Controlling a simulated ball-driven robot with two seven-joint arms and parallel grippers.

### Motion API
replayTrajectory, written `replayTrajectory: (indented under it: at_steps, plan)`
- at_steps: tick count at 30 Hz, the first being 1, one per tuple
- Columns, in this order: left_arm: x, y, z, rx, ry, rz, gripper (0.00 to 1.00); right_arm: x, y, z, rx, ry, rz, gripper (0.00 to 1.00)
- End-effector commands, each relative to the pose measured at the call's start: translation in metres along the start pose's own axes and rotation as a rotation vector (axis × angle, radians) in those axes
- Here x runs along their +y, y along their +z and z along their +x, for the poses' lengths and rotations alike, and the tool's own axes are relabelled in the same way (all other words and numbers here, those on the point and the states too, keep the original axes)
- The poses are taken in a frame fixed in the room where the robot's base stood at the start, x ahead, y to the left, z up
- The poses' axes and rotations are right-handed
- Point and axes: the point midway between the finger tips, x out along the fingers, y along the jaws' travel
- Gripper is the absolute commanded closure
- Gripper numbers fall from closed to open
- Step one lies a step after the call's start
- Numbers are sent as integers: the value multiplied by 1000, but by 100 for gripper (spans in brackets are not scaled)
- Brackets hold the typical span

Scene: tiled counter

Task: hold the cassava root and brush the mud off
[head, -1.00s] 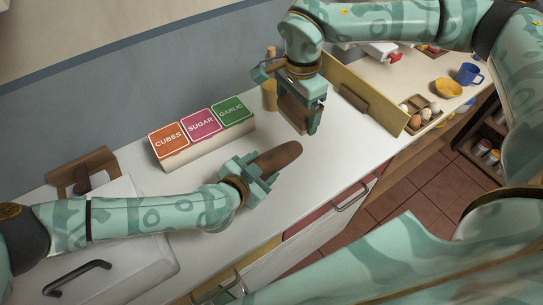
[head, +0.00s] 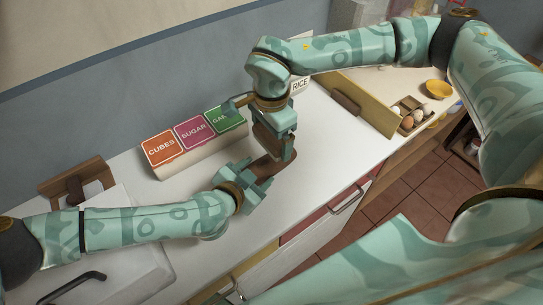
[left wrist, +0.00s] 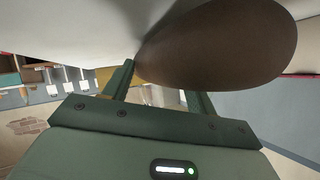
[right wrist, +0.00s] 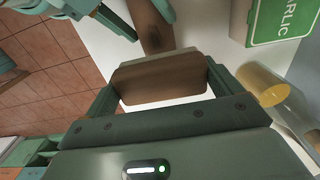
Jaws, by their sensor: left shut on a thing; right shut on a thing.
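The cassava root (head: 284,168) is a brown, elongated root held over the white counter. My left gripper (head: 258,184) is shut on its near end. The root's rounded brown body fills the top of the left wrist view (left wrist: 225,45). The right wrist view shows part of the root (right wrist: 150,28) with a dark patch. My right gripper (head: 276,128) is shut on a brown block-shaped brush (head: 268,141), just above the root. In the right wrist view the brush (right wrist: 160,84) overlaps the root; I cannot tell whether they touch. The root's underside is hidden.
A box labelled CUBES, SUGAR and GARLIC (head: 195,158) stands behind the grippers, its right end partly covered by my right arm. Counter right of the root is clear.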

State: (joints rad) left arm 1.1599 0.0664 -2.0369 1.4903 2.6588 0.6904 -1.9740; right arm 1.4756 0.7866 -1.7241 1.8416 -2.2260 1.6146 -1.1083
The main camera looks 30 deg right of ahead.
Motion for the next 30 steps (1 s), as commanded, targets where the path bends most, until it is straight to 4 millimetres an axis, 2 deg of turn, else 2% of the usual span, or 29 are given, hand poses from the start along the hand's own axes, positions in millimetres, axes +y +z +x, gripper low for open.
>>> replayTrajectory:
  at_steps: [19,30]
  plan:
    - [0,4,0,-7,-1,-2,82,0,0,36,0,1,0,28]
    - [0,4,0,-7,-1,-2,82,0,0,37,0,0,0,28]
